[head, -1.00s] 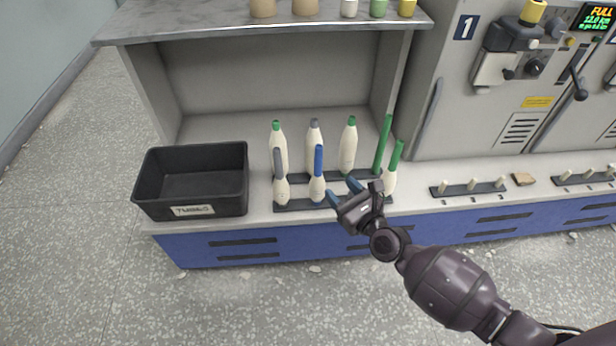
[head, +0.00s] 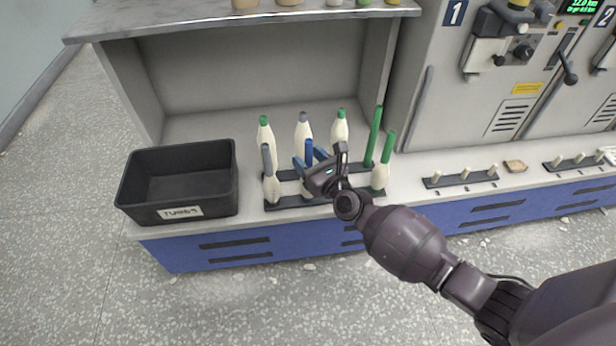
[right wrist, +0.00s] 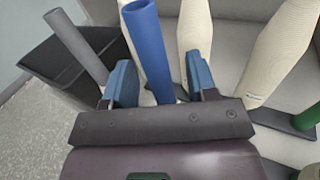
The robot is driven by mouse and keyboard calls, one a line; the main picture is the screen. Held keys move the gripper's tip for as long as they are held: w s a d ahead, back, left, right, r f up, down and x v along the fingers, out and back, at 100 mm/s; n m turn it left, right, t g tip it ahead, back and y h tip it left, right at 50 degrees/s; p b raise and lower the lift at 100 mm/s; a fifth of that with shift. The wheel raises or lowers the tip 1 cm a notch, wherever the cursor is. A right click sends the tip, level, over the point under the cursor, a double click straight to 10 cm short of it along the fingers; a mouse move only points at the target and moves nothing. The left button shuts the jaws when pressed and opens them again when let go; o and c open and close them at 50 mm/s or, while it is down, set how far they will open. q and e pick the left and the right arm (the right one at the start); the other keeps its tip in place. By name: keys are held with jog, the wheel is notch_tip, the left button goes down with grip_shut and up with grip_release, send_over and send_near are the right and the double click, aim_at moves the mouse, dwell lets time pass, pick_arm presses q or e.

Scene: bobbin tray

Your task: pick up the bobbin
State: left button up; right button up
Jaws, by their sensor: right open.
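Several cream bobbins stand upright on pegs of a dark two-row tray (head: 285,202). The front-row bobbin with the blue tube (head: 309,148) is at my right gripper (head: 309,160). The gripper is open, with one blue finger on each side of that bobbin. In the right wrist view the blue tube (right wrist: 149,45) rises between the two spread fingers (right wrist: 160,84). Whether either finger touches it I cannot tell. The gripper hides part of the bobbin's body. My left gripper is not in view.
A grey-tubed bobbin (head: 271,182) stands to the left and a green-tubed one (head: 381,174) to the right. Other bobbins and a bare green tube (head: 374,135) stand behind. A black bin (head: 180,198) sits left of the tray. A shelf (head: 230,22) overhangs the back.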

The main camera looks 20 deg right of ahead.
jog(key=shift+w+a, duration=0.2)
jog(key=shift+w, duration=0.85)
grip_shut()
